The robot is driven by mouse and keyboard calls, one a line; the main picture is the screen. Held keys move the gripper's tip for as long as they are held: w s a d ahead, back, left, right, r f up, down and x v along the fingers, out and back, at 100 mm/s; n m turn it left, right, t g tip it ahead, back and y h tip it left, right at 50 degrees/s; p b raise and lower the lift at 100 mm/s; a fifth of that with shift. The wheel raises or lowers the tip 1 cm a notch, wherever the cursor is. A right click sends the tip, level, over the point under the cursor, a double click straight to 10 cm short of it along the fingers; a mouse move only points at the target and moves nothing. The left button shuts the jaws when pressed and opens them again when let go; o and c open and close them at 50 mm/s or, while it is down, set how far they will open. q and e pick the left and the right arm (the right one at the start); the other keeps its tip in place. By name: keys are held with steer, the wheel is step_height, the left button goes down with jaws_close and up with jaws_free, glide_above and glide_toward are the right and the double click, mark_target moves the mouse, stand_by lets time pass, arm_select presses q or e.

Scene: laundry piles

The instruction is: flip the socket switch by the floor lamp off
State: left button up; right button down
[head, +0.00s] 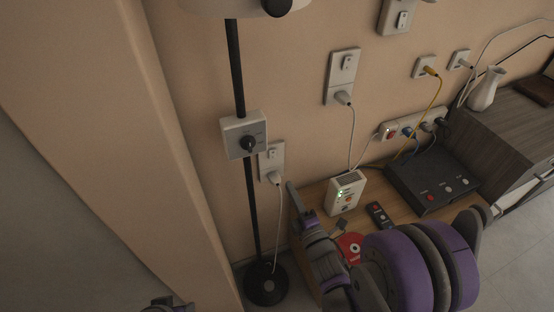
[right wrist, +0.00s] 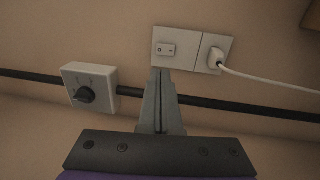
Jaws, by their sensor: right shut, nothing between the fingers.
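The floor lamp (head: 236,70) has a black pole, a pale shade at the top edge and a round black base. Right of its pole, a white wall plate (head: 265,164) carries a rocker switch (head: 273,153) above a socket with a white plug (head: 274,178). In the right wrist view the rocker switch (right wrist: 166,49) lies beside the plug (right wrist: 216,58). My right gripper (head: 291,186) is shut and empty. Its fingertips (right wrist: 160,71) are just short of the switch in that view; contact cannot be told. Part of my left gripper (head: 166,304) shows at the bottom edge.
A white box with a black dial (head: 243,136) is by the lamp pole, close left of the plate. Right of my gripper, a low wooden surface holds a white router (head: 345,192), a remote (head: 379,215) and a black box (head: 432,183). Other wall sockets (head: 342,76) are higher up.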

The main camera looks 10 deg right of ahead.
mark_target(273, 151)
steer(key=x, duration=1.1)
steer(key=shift+p, duration=0.3)
steer(key=shift+w, duration=0.1)
steer(key=shift+w+r, duration=0.25)
steer(key=shift+w, duration=0.05)
steer(key=shift+s, duration=0.15)
